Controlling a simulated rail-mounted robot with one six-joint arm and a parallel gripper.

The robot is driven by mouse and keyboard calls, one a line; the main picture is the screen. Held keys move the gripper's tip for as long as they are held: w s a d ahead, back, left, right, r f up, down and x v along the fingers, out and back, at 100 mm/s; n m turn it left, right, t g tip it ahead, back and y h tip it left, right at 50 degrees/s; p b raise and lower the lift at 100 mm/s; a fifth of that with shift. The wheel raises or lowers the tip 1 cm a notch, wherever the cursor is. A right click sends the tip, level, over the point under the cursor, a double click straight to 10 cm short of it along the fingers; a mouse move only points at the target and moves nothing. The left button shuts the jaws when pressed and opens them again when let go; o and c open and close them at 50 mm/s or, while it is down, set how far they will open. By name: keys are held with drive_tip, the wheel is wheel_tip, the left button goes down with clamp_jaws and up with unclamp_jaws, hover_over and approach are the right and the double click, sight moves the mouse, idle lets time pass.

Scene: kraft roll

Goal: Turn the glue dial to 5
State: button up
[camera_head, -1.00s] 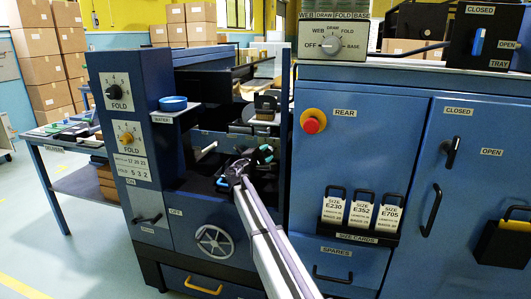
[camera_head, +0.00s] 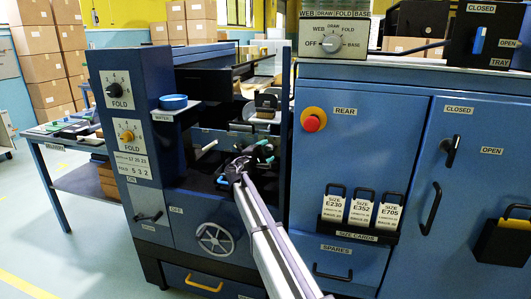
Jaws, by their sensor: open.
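The left column of the blue machine carries two numbered dials. The upper dial has a black knob (camera_head: 113,90), and the lower one has a yellow knob (camera_head: 127,136). The label under each looks like FOLD, and I cannot make out one reading glue. The exact knob settings are too small to read. My gripper (camera_head: 265,151) is open inside the machine's central bay, right of both knobs and apart from them. I see nothing held in it; its tips are small and partly lost against the dark bay.
A blue dish (camera_head: 173,102) sits on a small shelf beside the column. A handwheel (camera_head: 215,239) is below the bay. A red button (camera_head: 312,123), a selector dial (camera_head: 332,44) and size cards (camera_head: 361,212) are on the right. Open floor lies to the left.

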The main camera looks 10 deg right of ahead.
drive_tip(key=b+v, duration=0.1)
drive_tip(key=v, duration=0.9)
drive_tip(key=shift+s+a, duration=0.25)
drive_tip(key=shift+a, duration=0.05)
drive_tip(key=shift+f, duration=0.1)
